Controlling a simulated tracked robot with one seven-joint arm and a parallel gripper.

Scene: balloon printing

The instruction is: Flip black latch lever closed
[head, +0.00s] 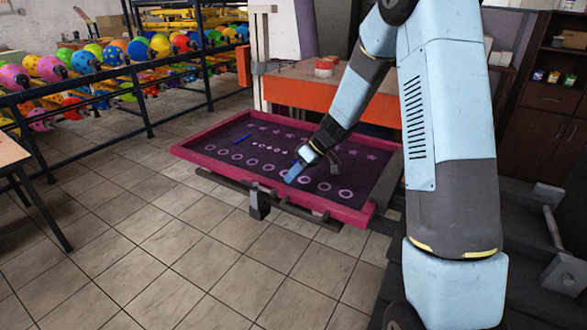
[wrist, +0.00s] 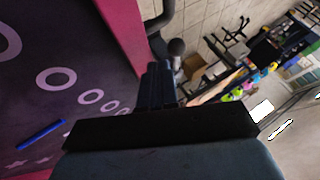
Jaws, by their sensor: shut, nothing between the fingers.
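A screen frame with a magenta rim (head: 190,155) and a dark purple mesh lies flat on the press. A black block-like piece (head: 259,203) hangs at the front edge of the frame on a dark bar; it looks like the latch lever, but I cannot tell its exact position. My gripper (head: 292,176) is shut and empty, low over the mesh, behind and right of this black piece. The shut fingers also show in the wrist view (wrist: 160,86), pointing toward the magenta rim (wrist: 120,30). A black rounded handle part (wrist: 175,47) shows just beyond them.
A small blue strip (head: 240,139) lies on the mesh. An orange-fronted table (head: 330,100) stands behind the frame. A rack of colourful balloons (head: 100,55) stands at the back left. The tiled floor (head: 170,250) in front is clear.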

